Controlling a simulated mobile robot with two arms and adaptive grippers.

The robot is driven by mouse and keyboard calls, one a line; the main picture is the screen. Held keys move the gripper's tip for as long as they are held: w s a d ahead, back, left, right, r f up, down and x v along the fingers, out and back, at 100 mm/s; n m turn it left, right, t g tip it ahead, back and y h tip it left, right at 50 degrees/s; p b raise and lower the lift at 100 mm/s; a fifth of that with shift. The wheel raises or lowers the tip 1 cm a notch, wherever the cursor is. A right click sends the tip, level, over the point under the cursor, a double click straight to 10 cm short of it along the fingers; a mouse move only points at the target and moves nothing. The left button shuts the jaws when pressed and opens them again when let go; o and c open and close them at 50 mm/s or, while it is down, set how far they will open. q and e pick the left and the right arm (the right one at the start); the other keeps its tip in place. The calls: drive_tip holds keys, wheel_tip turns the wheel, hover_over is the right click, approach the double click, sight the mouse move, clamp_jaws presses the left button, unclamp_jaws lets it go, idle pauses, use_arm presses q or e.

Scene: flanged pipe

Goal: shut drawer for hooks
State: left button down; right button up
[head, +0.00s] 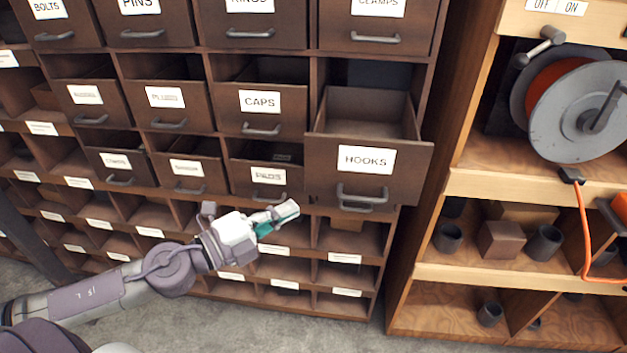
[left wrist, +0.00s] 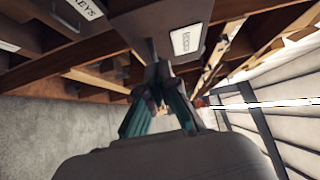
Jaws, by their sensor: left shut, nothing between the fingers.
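The drawer labelled HOOKS (head: 325,174) is pulled well out of the brown cabinet, with its empty-looking inside showing and a grey bar handle (head: 362,195) on its front. My left gripper (head: 287,212) is shut and empty, to the lower left of this drawer's front and apart from the handle in the head view. In the left wrist view the shut fingers (left wrist: 160,80) point toward a drawer with a white label, too small to read; I cannot tell whether they touch it. My right gripper is in neither view.
Several other drawers, such as CAPS (head: 262,122), stand partly out to the left. Open cubbyholes lie below. A wooden shelf unit (head: 480,184) with a hose reel (head: 580,112) stands close on the right. Grey floor (head: 240,325) is free in front.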

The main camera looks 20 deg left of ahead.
sight(329, 177)
use_arm(q)
drive_tip(key=w+p, duration=0.1)
drive_tip(key=w, duration=0.1)
drive_tip(key=w+d+p, duration=0.1)
drive_tip(key=w+p, duration=0.1)
drive_tip(key=w, duration=0.1)
drive_tip(key=w+d+p, duration=0.1)
drive_tip(key=w, duration=0.2)
drive_tip(key=shift+w, duration=0.35)
drive_tip(key=shift+w+a, duration=0.15)
drive_tip(key=shift+w, duration=0.05)
